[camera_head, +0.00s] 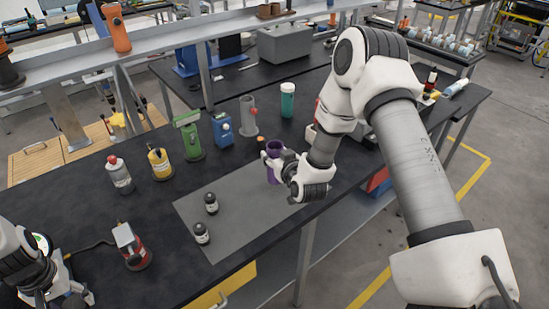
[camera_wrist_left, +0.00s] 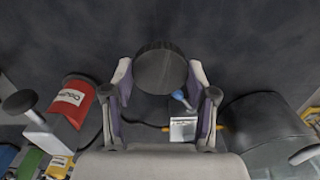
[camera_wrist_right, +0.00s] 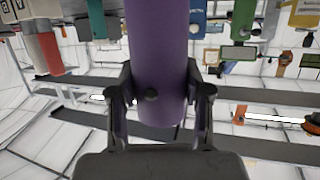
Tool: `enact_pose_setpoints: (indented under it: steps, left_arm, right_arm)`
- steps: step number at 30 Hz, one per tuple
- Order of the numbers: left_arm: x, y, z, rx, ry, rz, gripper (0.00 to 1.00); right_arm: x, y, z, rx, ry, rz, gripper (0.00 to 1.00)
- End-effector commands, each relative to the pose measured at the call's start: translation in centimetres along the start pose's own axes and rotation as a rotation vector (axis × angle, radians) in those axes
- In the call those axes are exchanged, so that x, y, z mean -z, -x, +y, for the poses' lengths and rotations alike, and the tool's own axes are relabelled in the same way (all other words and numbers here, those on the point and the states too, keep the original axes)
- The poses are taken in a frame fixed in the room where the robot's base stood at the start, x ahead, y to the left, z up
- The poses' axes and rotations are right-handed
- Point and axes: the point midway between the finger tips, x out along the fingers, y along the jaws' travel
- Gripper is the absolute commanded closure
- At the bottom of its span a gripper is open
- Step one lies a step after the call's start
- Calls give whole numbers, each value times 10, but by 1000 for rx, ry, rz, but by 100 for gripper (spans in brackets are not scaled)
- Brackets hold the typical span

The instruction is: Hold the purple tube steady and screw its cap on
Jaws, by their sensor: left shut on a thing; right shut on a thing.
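The purple tube (camera_head: 272,168) is upright over the far right part of the grey mat in the head view. My right gripper (camera_head: 285,172) is shut around it from the right. In the right wrist view the purple tube (camera_wrist_right: 158,60) sits between both fingers. Whether its base touches the mat is hard to tell. My left gripper (camera_head: 62,292) is at the bottom left of the head view, far from the tube. In the left wrist view its fingers are shut on a dark round cap (camera_wrist_left: 160,70). The cap is not clear in the head view.
The grey mat (camera_head: 240,215) holds two small dark jars (camera_head: 211,203). A red device (camera_head: 131,247) stands near my left gripper. A spray can (camera_head: 119,175), yellow can (camera_head: 160,163), green device (camera_head: 188,138) and blue device (camera_head: 222,130) line the back. The mat's middle is free.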

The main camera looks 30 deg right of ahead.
Motion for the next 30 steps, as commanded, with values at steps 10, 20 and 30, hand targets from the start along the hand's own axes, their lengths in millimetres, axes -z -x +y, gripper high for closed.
enact_pose_setpoints:
  steps: [10, 20, 30]
  left_arm:
    - [0, 1, 0, 0, 0, 0, 58]
    - [0, 17, 0, 0, 0, 0, 58]
    - [0, 17, 0, 0, 0, 0, 58]
  right_arm:
    - [1, -3, 0, 0, 0, 1, 100]
    - [-22, -18, 2, 0, 1, -2, 100]
    - [-32, -21, 2, 0, 0, 2, 100]
